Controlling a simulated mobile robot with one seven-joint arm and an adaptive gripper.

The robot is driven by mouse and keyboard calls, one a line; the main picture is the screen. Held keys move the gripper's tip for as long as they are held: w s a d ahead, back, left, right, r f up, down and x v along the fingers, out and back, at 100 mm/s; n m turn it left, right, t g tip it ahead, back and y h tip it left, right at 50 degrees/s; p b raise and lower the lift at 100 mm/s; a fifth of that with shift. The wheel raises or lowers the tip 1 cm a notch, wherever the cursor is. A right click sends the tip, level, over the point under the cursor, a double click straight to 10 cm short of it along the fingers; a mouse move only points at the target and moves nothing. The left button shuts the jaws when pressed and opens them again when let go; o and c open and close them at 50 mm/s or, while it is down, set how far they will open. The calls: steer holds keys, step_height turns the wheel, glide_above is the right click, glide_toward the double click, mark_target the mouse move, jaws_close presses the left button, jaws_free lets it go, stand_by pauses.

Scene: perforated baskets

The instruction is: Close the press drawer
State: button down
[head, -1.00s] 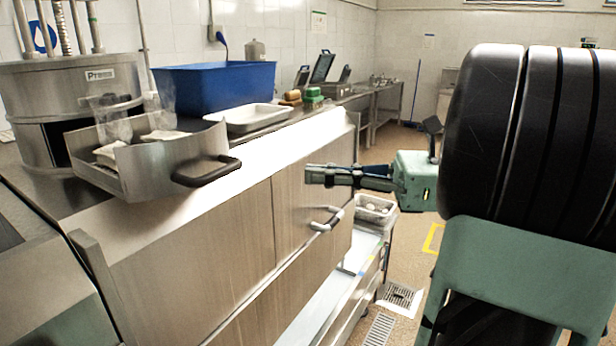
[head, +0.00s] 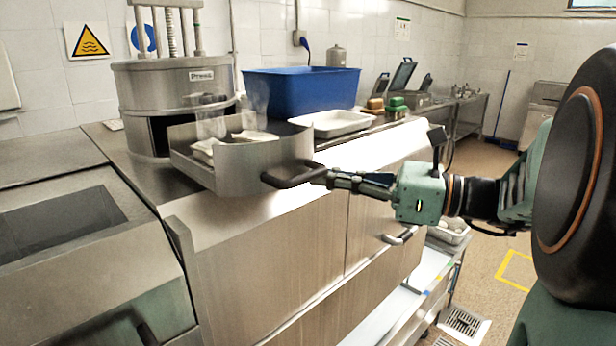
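The press (head: 172,82) is a round steel drum on the counter at the back left, with rods on top. Its steel drawer (head: 250,166) is pulled out towards the counter's front edge and holds white packets (head: 228,147) and clear plastic. A dark opening shows in the drum behind the drawer. The drawer's black handle (head: 290,180) sticks out at its front right. My gripper (head: 330,178) comes in from the right, with its fingertips at the outer end of the handle. Whether the fingers touch or hold the handle is too small to tell.
A blue bin (head: 300,92) and a white tray (head: 336,123) stand behind the drawer. A sink (head: 60,228) lies at the left. Below the counter edge is a cabinet front with a handle (head: 400,236), under my forearm. Floor is open at the right.

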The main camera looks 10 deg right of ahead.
steer(key=w+a+p, duration=0.1)
steer(key=w+a, duration=0.2)
steer(key=w, duration=0.1)
steer(key=w+a+p, duration=0.2)
steer(key=w+a, duration=0.1)
steer(key=w, duration=0.2)
steer(key=w+a+p, duration=0.1)
steer(key=w+a, duration=0.2)
steer(key=w, duration=0.2)
steer(key=shift+w+a, duration=0.15)
steer(key=shift+a, duration=0.2)
steer(key=shift+d, duration=0.1)
